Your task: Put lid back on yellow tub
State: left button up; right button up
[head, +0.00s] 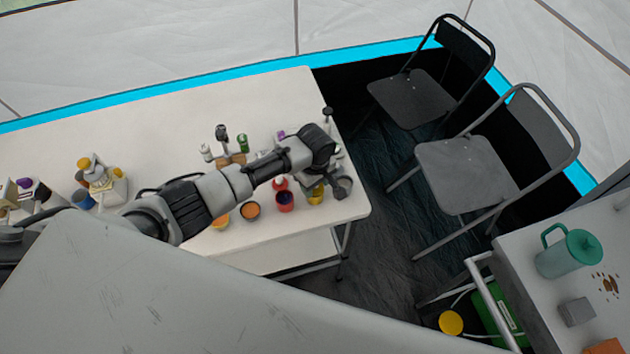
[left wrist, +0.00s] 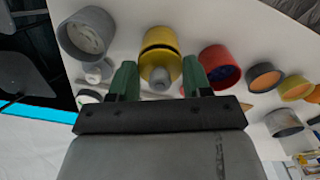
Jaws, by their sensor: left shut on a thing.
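The yellow tub (head: 316,197) stands among other small tubs near the right end of the white table; it also shows in the left wrist view (left wrist: 160,35). Its yellow lid (left wrist: 160,60), with a grey knob (left wrist: 159,79), is at the tub's mouth, with a dark gap between lid and tub. My left gripper (head: 318,186) is over the tub, shut on the lid by its knob; its green fingers (left wrist: 160,82) stand either side of the knob. Whether the lid touches the rim cannot be told. My right gripper is not in view.
A red tub (left wrist: 219,65) and a grey tub (left wrist: 85,40) stand close on either side. An orange-filled tub (head: 251,211) and a wooden rack (head: 232,159) are nearby. Folding chairs (head: 465,175) stand beyond the table's right edge.

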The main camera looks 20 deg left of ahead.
pick_arm(q)
jog(key=shift+p, duration=0.35)
dwell(0.6)
dwell(0.3)
jog(key=o, duration=1.4)
jog(key=shift+r+p, duration=3.5)
jog(key=shift+p, duration=0.6)
jog(key=shift+c, duration=0.3)
grip_shut()
